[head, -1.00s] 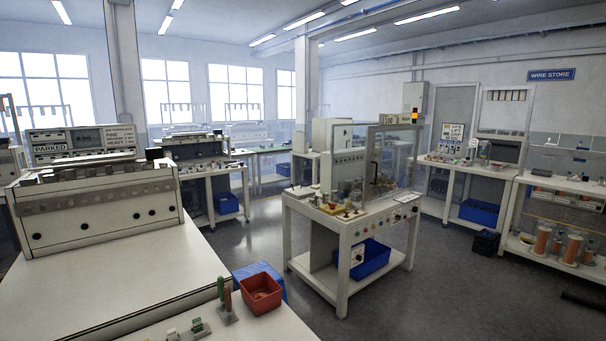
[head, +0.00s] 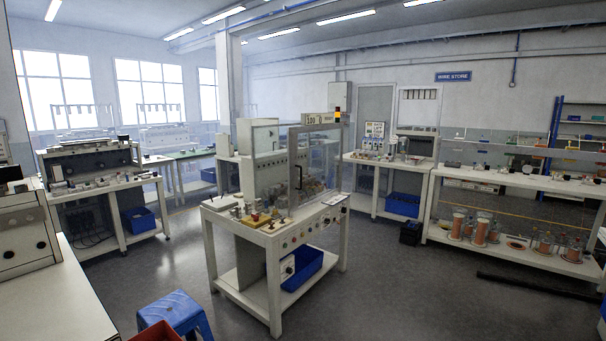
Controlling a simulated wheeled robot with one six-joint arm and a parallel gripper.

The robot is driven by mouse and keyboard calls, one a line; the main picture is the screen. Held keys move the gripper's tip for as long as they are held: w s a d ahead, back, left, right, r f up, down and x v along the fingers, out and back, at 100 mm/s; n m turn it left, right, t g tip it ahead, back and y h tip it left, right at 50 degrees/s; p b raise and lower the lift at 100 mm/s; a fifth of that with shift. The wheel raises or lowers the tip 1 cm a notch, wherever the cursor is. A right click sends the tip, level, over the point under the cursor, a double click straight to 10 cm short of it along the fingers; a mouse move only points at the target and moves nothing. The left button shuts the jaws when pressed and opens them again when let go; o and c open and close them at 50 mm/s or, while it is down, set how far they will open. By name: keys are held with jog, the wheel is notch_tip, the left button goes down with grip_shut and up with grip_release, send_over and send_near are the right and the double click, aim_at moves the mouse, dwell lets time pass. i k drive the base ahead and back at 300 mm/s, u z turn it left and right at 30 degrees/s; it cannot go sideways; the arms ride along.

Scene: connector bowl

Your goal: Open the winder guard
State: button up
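The winder is a white bench machine (head: 272,238) in the middle of the room. Its clear guard (head: 314,158) has a grey frame and a dark vertical handle (head: 299,177) on the panel facing me. The guard panel appears closed over the parts inside. A display and an amber stack light (head: 337,116) stand on top. Knobs and buttons line the bench's front edge. My gripper is not in view.
A blue stool (head: 176,312) and a red bin (head: 158,333) are close at the lower left, beside a white bench (head: 70,300). Open grey floor (head: 390,300) lies right of the winder. A dark bar (head: 535,286) lies on the floor at right.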

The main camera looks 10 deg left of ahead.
aim_at(294, 134)
jog(key=i, duration=2.85)
jog(key=u, duration=1.2)
jog(key=i, duration=0.9)
jog(key=z, duration=0.4)
